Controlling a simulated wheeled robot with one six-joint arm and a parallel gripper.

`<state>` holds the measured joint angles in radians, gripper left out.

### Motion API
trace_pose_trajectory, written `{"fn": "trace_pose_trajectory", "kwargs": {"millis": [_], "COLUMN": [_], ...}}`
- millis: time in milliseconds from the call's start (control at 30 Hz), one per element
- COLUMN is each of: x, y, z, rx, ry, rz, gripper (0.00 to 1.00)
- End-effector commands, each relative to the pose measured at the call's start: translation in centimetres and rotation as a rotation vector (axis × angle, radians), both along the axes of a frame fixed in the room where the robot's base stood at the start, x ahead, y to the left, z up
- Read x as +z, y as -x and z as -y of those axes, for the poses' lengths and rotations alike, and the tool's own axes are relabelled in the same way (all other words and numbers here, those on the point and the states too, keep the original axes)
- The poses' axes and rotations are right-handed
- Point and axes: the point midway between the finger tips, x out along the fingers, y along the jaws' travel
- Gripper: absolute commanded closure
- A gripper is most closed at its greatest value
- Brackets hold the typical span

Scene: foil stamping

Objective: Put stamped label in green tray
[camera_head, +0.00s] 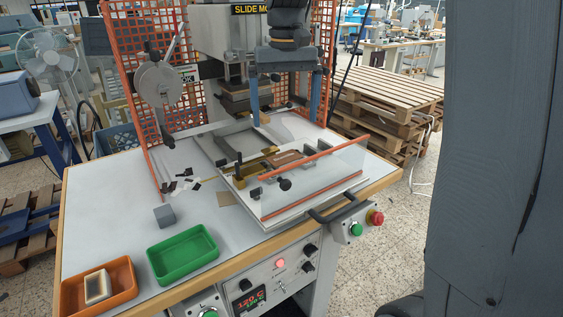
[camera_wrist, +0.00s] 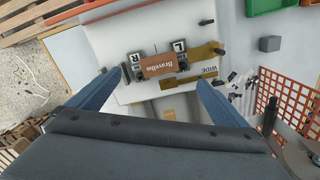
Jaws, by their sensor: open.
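The label, a copper-brown piece with printed lettering, lies on the press's slide plate in the head view (camera_head: 288,157). In the wrist view the label (camera_wrist: 158,65) sits between two small blocks marked L and R. My gripper (camera_head: 285,120) is open and empty, its blue fingers pointing down above the slide plate. In the wrist view my gripper (camera_wrist: 161,77) has its fingertips spread on either side of the label, apart from it. The green tray (camera_head: 184,272) is empty at the table's front left; its edge shows in the wrist view (camera_wrist: 270,8).
An orange tray (camera_head: 110,305) with a pale block stands left of the green tray. A grey cube (camera_head: 165,216) sits behind it. A clear guard with an orange bar (camera_head: 318,166) crosses the slide's front. Orange mesh (camera_head: 140,70) flanks the press.

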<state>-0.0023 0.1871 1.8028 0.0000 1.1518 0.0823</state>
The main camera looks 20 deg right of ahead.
Motion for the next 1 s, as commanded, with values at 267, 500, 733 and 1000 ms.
{"fn": "trace_pose_trajectory", "kwargs": {"millis": [267,500,733,1000], "x": [-2.6,-4.7,-7.4,-10.1], "y": [-0.6,-0.5,0.3,0.3], "z": [0.0,0.0,0.1,0.1], "rx": [0.000,0.000,0.000,0.000], "ry": [0.000,0.000,0.000,0.000], "rz": [-0.001,-0.002,-0.004,-0.001], "gripper": [0.02,0.02,0.02,0.02]}}
